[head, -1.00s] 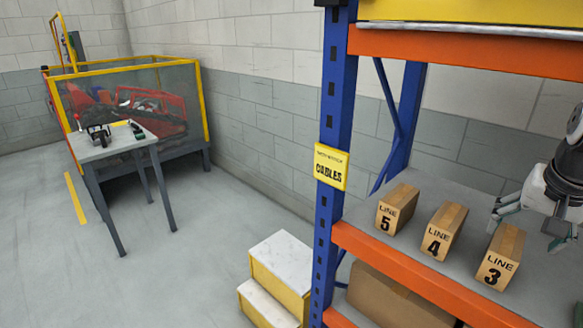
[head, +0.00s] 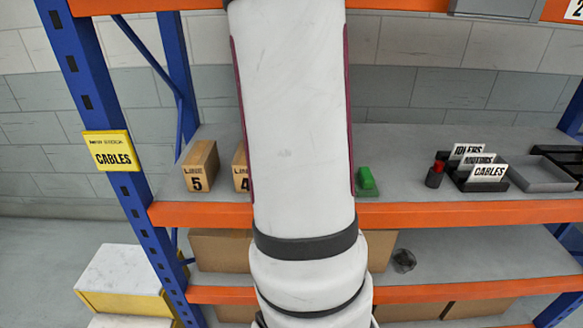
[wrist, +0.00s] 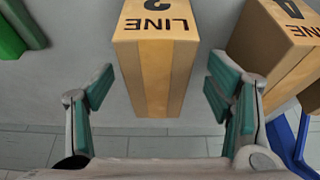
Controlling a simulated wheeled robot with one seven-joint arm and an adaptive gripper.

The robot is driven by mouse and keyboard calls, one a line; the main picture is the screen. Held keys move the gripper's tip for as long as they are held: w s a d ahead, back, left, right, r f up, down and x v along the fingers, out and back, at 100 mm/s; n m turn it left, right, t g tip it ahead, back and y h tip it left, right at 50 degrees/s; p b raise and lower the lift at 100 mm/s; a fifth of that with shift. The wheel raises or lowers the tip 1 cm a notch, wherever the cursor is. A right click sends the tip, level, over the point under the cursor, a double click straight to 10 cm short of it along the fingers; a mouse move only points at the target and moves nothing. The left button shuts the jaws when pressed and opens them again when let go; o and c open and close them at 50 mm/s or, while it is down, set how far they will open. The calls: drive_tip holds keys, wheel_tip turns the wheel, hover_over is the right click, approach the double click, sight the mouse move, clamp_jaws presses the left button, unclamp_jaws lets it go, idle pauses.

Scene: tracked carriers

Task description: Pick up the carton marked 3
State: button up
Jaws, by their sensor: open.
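The carton marked 3 (wrist: 155,72) is a tan box in the wrist view, upside down there, with LINE and a partly cut-off number on its face. It stands beside the carton marked 4 (wrist: 283,45), which matches the row order seen earlier. My gripper (wrist: 160,88) is open, with one teal-padded finger on each side of the carton and a gap on both sides. In the head view my arm hides the carton marked 3 and my gripper. The carton marked 4 (head: 240,170) shows partly beside my arm.
The carton marked 5 (head: 200,166) stands left on the shelf (head: 410,150). A green object (head: 367,182) lies right of my arm and shows in the wrist view (wrist: 22,28). Labelled trays (head: 480,172) stand further right. A blue upright (head: 105,130) bounds the left.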

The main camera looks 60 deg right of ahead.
drive_tip(key=shift+d+x, duration=0.2)
drive_tip(key=shift+x, duration=3)
drive_tip(key=shift+r, duration=0.1)
clamp_jaws()
